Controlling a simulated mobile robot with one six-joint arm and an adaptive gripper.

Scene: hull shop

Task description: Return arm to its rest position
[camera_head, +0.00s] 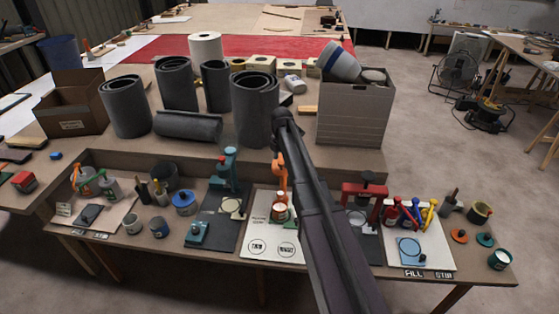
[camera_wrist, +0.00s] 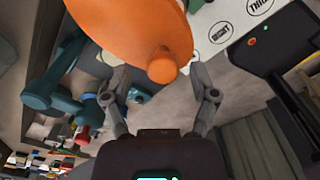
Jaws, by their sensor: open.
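My arm (camera_head: 315,200) reaches from the bottom of the head view up over the bench, its bend near the rolled grey sheets. My gripper (camera_wrist: 160,78) shows in the wrist view with its two fingers spread apart. A large orange part (camera_wrist: 135,30) fills the upper middle of that view, its rounded end in front of the gap between the fingers. I cannot tell whether it touches them. In the head view an orange stand (camera_head: 281,172) rises from a white board (camera_head: 262,246), partly behind my arm. The gripper itself is not clearly seen there.
A teal stand (camera_head: 228,172) is left of the orange one and a red stand (camera_head: 362,190) right of it. Upright grey rolls (camera_head: 255,105) and a grey box (camera_head: 350,118) stand behind. Cans, bottles and tools crowd the bench front.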

